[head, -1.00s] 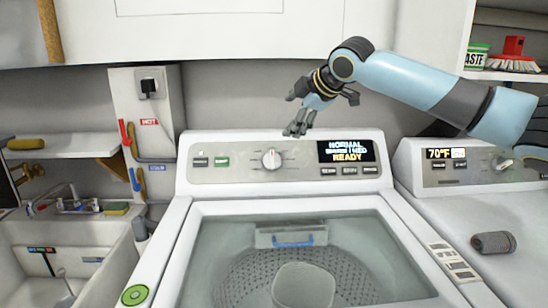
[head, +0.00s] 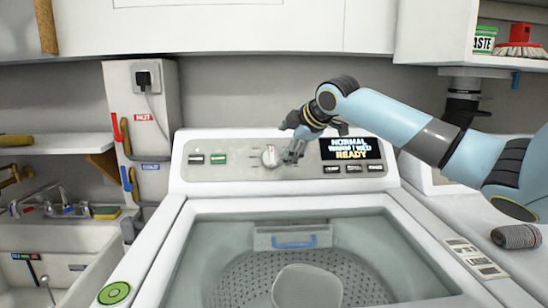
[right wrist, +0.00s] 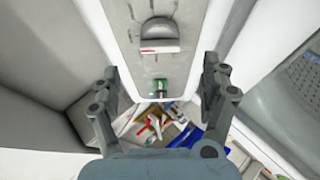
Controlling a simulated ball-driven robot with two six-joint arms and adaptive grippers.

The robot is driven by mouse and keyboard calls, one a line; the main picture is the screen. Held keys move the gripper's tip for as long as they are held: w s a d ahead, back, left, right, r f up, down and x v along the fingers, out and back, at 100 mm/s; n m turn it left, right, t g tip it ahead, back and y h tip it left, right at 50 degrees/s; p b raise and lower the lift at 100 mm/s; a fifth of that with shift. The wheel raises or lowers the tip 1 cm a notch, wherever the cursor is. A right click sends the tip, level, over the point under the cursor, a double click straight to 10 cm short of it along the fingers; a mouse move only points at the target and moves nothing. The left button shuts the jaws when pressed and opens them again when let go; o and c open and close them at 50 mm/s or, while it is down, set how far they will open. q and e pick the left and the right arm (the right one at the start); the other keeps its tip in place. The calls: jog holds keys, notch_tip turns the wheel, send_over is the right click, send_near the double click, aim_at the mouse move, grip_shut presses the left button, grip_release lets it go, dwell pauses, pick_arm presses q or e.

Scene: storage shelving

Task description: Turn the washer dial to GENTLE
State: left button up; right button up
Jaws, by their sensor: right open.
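The washer dial (head: 270,157) is a round white-grey knob on the grey control panel of the washer. The display (head: 350,149) to its right reads NORMAL and READY. My right gripper (head: 292,156) is just to the right of the dial in the head view. In the right wrist view the gripper (right wrist: 163,92) is open, with its fingers spread wide. The dial (right wrist: 159,37) shows there beyond the fingertips, between them and apart from both, with a red mark on its face. Small marks surround it, too blurred to read. My left gripper does not show.
The washer (head: 160,262) is open, with a tub below the panel. A sink (head: 62,245) is at left and a second machine is at right behind my arm. A grey cylinder (head: 516,236) lies on its top. Cabinets (head: 250,28) hang above.

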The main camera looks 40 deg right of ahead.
aim_at(273, 155)
jog(key=x, duration=0.7)
jog(key=shift+w+f, duration=0.2)
jog(key=c, duration=1.2)
